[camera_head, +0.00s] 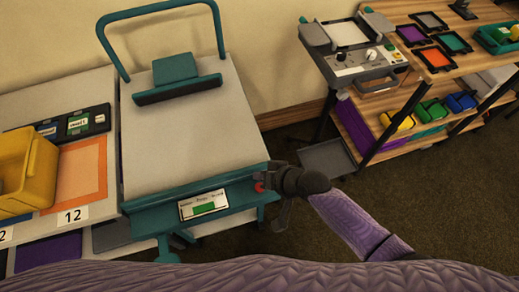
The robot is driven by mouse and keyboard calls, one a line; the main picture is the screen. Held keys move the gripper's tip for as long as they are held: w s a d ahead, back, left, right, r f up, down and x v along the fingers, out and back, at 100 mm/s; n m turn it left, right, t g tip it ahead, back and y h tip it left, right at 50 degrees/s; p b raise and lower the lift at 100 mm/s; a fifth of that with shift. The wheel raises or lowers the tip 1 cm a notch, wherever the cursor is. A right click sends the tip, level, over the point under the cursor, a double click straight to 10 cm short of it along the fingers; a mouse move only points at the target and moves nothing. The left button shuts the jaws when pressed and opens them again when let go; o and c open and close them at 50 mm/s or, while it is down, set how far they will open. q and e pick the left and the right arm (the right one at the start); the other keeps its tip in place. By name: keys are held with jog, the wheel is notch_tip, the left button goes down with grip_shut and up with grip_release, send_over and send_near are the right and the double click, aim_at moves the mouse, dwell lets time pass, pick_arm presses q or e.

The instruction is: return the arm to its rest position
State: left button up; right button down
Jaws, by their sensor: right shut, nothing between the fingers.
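My right gripper (269,180) is shut and empty. Its dark fingers are at the front right corner of a teal and grey press-like machine (190,121), beside a small red knob or button (259,187). I cannot tell whether they touch it. My right arm, in a purple sleeve, reaches in from the lower right. My left gripper is not in view.
The machine has a raised teal handle (103,40) and a front panel with a green display (204,208). A yellow bin (26,172) stands at left. A wooden shelf unit (440,66) with coloured trays and a control box (357,58) stand at right.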

jog(key=s+d+r+g+h, duration=0.2)
jog(key=s+d+r+h, duration=0.6)
jog(key=s+d, duration=0.6)
notch_tip(320, 180, down, 19)
jog(key=s+g+b, duration=0.1)
jog(key=s+b, duration=0.1)
jog(key=b, duration=0.1)
jog(key=s+d+f+g+b, duration=0.1)
jog(key=s+d+f+b, duration=0.1)
jog(key=s+f, duration=1.2)
jog(key=shift+s+d+n+g+b, duration=0.15)
jog(key=shift+d+n+g+b, duration=0.25)
jog(key=shift+d, duration=0.3)
jog(key=shift+f, duration=0.1)
